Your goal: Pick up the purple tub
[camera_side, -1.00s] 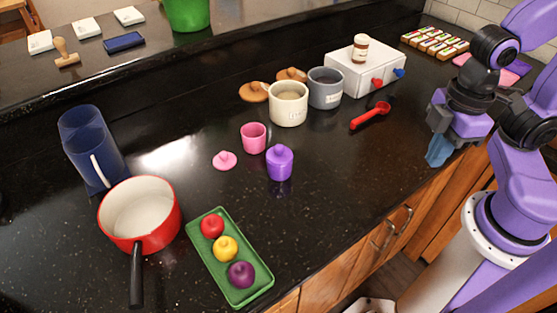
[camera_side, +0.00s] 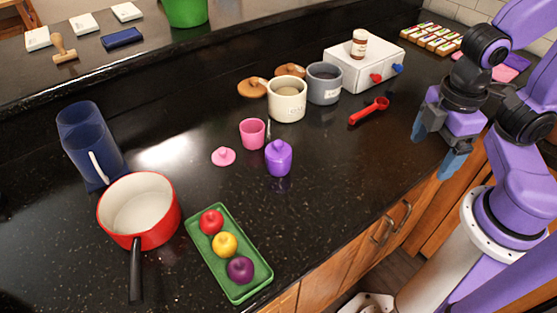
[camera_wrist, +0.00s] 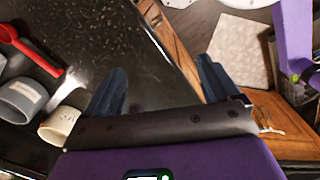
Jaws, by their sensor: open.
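The purple tub (camera_side: 279,160) is a small rounded jar with a knobbed lid. It stands upright on the black counter near the middle of the side view. My gripper (camera_side: 436,152) is far to its right, above the counter's front edge, with its blue fingers apart and nothing between them. In the wrist view my gripper (camera_wrist: 160,85) shows two separated fingers over the counter edge. The purple tub does not show in the wrist view.
A pink cup (camera_side: 252,134) and a pink lid (camera_side: 223,156) are just left of the tub. Behind stand a cream canister (camera_side: 287,102) and a grey canister (camera_side: 324,85). A red scoop (camera_side: 369,111) lies between tub and gripper. A green tray (camera_side: 257,291) and red pot (camera_side: 165,225) are in front.

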